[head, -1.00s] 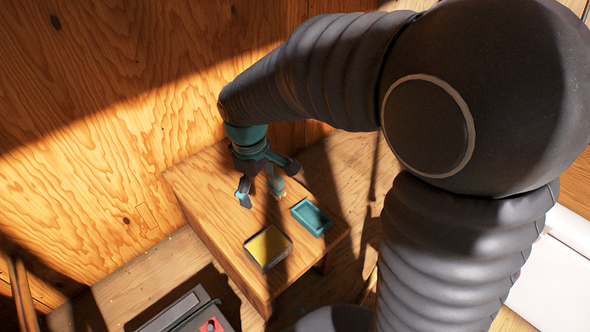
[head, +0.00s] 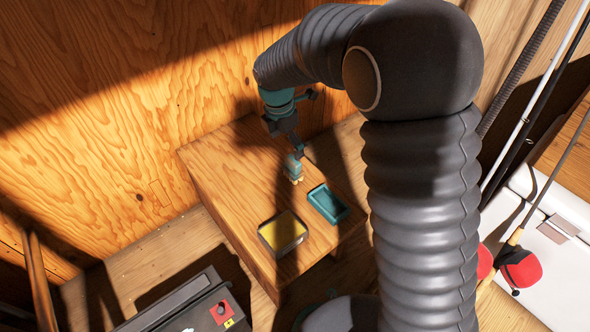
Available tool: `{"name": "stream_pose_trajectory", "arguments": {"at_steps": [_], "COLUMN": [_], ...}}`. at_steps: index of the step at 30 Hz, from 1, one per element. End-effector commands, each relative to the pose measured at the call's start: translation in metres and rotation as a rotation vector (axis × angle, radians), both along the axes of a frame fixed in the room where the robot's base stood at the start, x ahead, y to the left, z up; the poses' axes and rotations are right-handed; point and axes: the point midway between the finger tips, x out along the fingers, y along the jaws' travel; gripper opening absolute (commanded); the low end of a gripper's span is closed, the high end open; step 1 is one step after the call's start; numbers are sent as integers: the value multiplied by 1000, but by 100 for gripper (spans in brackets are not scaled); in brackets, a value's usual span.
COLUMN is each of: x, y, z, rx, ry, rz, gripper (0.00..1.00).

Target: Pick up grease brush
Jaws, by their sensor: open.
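The grease brush (head: 293,170), a small teal piece with a pale lower end, appears to stand upright on the small wooden table (head: 222,172). My gripper (head: 287,142), dark with a teal wrist, is open above the table and close to the brush. One finger reaches down to just above the brush's top in the picture. I cannot tell whether it touches. The other finger is partly hidden by the wrist and shadow.
A wooden wall (head: 100,120) rises behind. A dark box with a red part (head: 190,309) is at lower left. Red-and-white gear is at right.

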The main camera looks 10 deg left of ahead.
Motion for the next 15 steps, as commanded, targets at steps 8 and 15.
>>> {"name": "stream_pose_trajectory", "arguments": {"at_steps": [8,15], "x": [4,5], "y": [-5,-7], "z": [-50,-63], "rx": [-2,0], "ry": [2,0], "rz": [-2,-3], "gripper": [94,94]}}
